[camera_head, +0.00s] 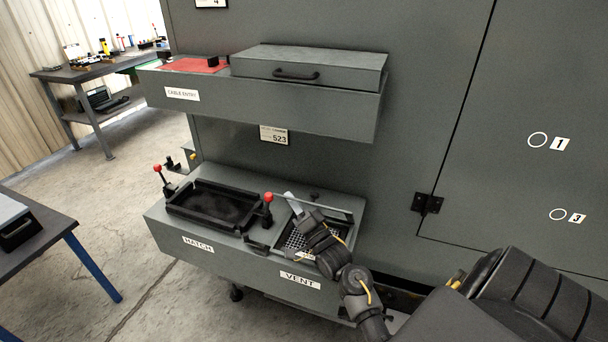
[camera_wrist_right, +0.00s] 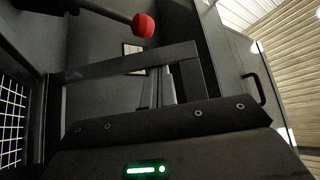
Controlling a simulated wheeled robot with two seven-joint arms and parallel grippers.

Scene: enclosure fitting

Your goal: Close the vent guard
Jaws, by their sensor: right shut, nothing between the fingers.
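The vent guard (camera_head: 330,209) is a thin grey frame over the vent on the lower ledge, beside the VENT label (camera_head: 300,281). Its long bar appears raised above the dark vent grid (camera_head: 295,239), so the guard looks partly open; the exact angle is unclear. My right gripper (camera_head: 291,198) is shut and empty, at the guard's bar. In the right wrist view the gripper fingers (camera_wrist_right: 167,88) reach to the guard's bar (camera_wrist_right: 130,66); whether they touch it I cannot tell. The grid (camera_wrist_right: 12,115) shows at that view's left edge. My left gripper is not in view.
A red-knobbed lever (camera_head: 268,198) stands beside the gripper, its knob (camera_wrist_right: 143,25) close in the wrist view. The black-rimmed hatch (camera_head: 170,208) and another red-knobbed lever (camera_head: 157,168) are to the left. The cable entry shelf (camera_head: 300,117) overhangs behind.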

